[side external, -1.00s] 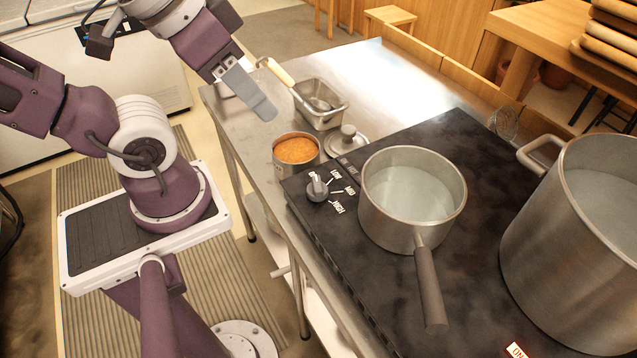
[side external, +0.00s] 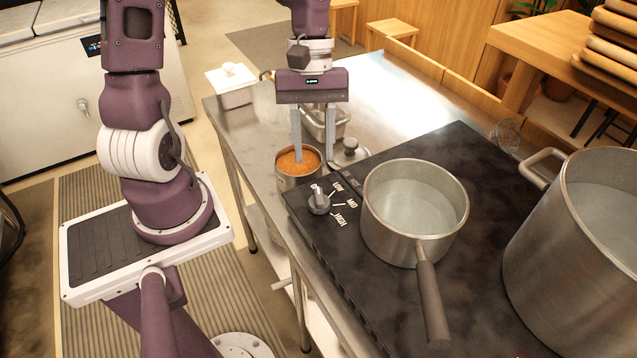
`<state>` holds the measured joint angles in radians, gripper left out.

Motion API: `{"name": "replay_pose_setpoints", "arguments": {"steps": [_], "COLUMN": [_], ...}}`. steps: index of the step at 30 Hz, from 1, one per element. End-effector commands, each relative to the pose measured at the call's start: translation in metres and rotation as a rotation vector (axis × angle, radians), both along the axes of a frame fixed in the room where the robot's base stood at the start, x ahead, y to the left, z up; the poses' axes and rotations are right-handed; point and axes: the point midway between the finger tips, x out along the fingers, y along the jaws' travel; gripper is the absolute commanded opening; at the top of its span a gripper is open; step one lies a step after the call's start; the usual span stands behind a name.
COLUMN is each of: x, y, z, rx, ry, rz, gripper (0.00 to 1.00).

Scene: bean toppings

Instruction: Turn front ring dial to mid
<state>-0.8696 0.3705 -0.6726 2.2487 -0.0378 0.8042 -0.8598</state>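The front ring dial (side external: 318,203) is a grey knob on the front left corner of the black stove (side external: 300,205). The printed labels OFF, LOW, MID and HIGH stand around it. Its raised grip points up towards OFF. My gripper (side external: 313,156) points down with its two fingers apart and nothing seen between them. It is above and behind the dial, not touching it. The left fingertip overlaps the can of orange-brown food (side external: 298,178) in this view; I cannot tell how high above it the tip is.
A saucepan (side external: 415,215) of water stands right of the dial, its handle towards the front. A large pot (side external: 575,255) stands further right. A metal container (side external: 327,122) and a lid (side external: 347,152) lie behind the stove. The steel counter (side external: 385,85) is clear at the back.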

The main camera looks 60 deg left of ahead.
Motion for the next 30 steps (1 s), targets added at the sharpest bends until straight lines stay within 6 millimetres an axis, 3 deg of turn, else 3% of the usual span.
{"name": "replay_pose_setpoints", "arguments": {"steps": [5, 15, 24, 30], "x": [0.004, -0.005, -0.005, -0.005], "y": [-0.003, -0.024, -0.025, -0.025], "z": [-0.013, -0.066, -0.071, -0.071], "rx": [-0.063, -0.061, -0.058, -0.058], "ry": [0.035, 0.036, 0.032, 0.032], "rz": [0.084, 0.081, 0.081, 0.081], "gripper": [0.36, 0.36, 0.36, 0.00]}}
